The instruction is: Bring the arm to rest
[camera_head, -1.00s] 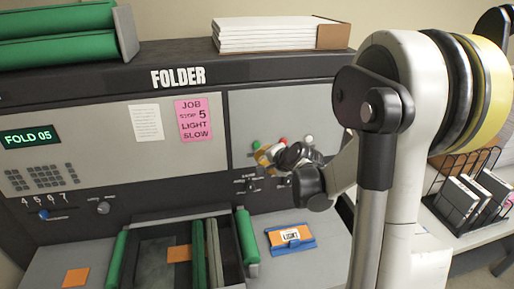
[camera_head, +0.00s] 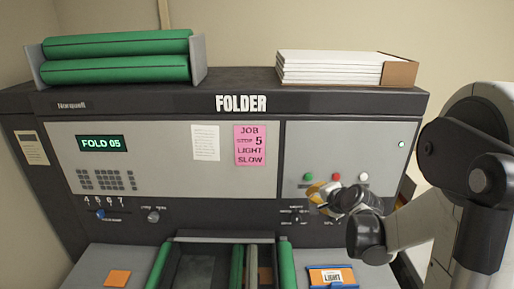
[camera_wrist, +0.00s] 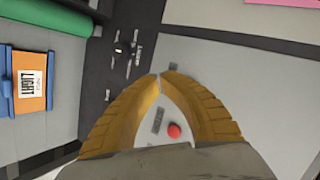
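My gripper (camera_head: 322,195) is held in front of the right-hand control panel of the folder machine (camera_head: 350,150), just below its buttons. In the wrist view, the two yellow fingers of my gripper (camera_wrist: 159,76) curve together and their tips meet, with nothing between them. A red button (camera_wrist: 174,131) shows through the opening behind the tips. My arm comes in from the right, bent, and hides part of the panel's lower right. Whether the fingers touch the panel cannot be told.
A green button (camera_head: 308,177) and a white button (camera_head: 363,177) sit on the panel, with a black selector knob (camera_head: 297,218) below. An orange and blue LIGHT pack (camera_head: 331,277) lies beside the green rollers (camera_head: 286,266). White paper (camera_head: 330,66) is stacked on top.

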